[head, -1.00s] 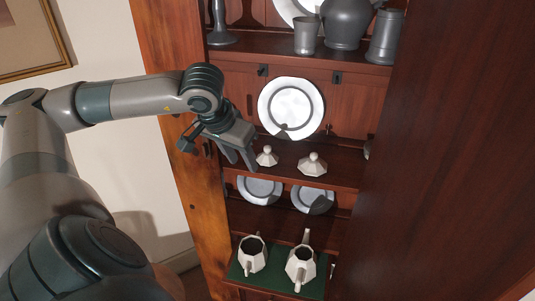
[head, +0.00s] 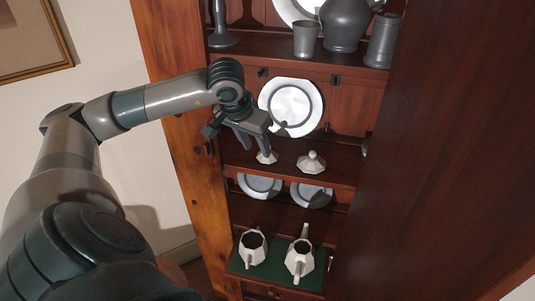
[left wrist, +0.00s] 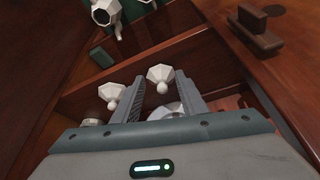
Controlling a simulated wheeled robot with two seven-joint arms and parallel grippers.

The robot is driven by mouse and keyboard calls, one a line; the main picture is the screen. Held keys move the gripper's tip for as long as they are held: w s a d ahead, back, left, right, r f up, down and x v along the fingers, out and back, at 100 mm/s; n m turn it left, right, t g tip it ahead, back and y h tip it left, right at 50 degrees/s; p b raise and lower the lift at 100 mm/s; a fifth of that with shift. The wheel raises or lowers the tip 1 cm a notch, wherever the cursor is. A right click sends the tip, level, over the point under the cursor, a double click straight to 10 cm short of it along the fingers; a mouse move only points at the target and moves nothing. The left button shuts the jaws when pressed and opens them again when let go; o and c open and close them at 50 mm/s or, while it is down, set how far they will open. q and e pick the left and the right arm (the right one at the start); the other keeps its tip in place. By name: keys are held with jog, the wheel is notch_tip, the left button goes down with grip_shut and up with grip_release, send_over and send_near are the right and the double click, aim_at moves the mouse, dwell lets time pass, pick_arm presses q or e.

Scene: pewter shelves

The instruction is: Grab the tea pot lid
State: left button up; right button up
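Two small white faceted lids with knobs stand on the middle shelf. The left lid (head: 267,157) is partly hidden by my left gripper (head: 259,150), which is open just above and around it. The right lid (head: 311,162) stands clear to its right. In the left wrist view, one lid (left wrist: 160,75) shows between the tips of the open fingers, and the other lid (left wrist: 113,91) lies outside the left finger. I cannot tell whether the fingers touch the lid. Two white lidless teapots, a left one (head: 252,247) and a right one (head: 300,258), stand lower down. My right gripper is not in view.
A pale plate (head: 291,106) leans behind the lids. Two more plates (head: 260,186) (head: 311,194) stand below. A pewter jug (head: 345,24) and cups (head: 305,40) stand on the upper shelf (head: 290,61). A tall wooden panel (head: 450,150) closes in the right side.

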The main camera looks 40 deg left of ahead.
aim_at(274, 157)
pick_arm(q)
jog(key=w, duration=0.1)
jog(key=w+p, duration=0.2)
jog(key=shift+w+a+r, duration=0.25)
jog(key=shift+w, duration=0.1)
jog(key=p+x, duration=0.1)
jog(key=x, duration=0.1)
jog(key=shift+f, duration=0.3)
jog(key=shift+w+a+f, duration=0.15)
jog(key=shift+f, duration=0.3)
grip_shut()
